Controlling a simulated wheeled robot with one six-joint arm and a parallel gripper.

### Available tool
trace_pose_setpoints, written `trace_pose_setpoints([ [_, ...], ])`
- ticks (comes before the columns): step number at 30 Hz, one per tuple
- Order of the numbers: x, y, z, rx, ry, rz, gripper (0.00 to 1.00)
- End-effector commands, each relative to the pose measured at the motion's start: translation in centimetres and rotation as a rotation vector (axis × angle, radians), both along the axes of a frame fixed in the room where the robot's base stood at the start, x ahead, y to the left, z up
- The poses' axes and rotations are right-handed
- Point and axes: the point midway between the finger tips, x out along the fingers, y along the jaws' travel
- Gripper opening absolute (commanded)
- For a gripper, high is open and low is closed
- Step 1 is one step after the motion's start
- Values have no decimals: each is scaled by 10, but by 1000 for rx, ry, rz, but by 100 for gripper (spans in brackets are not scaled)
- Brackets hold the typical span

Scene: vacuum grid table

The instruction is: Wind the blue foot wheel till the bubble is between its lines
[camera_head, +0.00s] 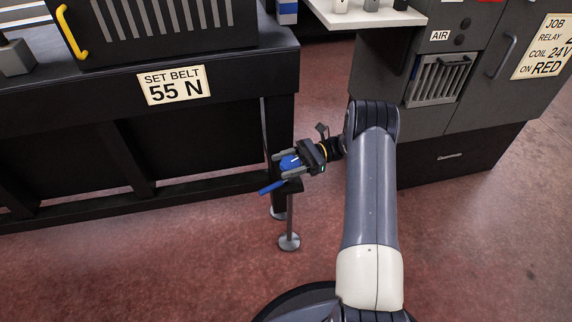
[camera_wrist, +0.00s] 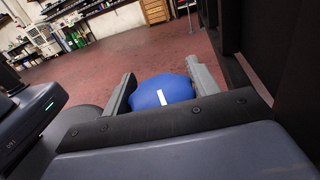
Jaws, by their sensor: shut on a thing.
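The blue foot wheel (camera_head: 289,162) sits low beside the black table's leg, on a thin rod with a round metal foot (camera_head: 289,242) on the floor.
The black table (camera_head: 60,150) with a "SET BELT 55 N" label (camera_head: 172,85) stands close at the left. A grey cabinet (camera_head: 425,140) stands behind my arm at the right. The red floor (camera_head: 200,270) in front is clear.

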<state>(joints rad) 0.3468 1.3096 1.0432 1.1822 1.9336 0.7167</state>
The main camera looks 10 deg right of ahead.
Motion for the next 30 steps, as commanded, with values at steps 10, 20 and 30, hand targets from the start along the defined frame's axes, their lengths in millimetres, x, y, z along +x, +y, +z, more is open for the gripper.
trace_pose_setpoints([
  [10, -1, 1, 0, 3, 2, 30, 34],
  [20, -1, 1, 0, 3, 2, 29, 66],
  [30, -1, 1, 0, 1, 0, 27, 79],
])
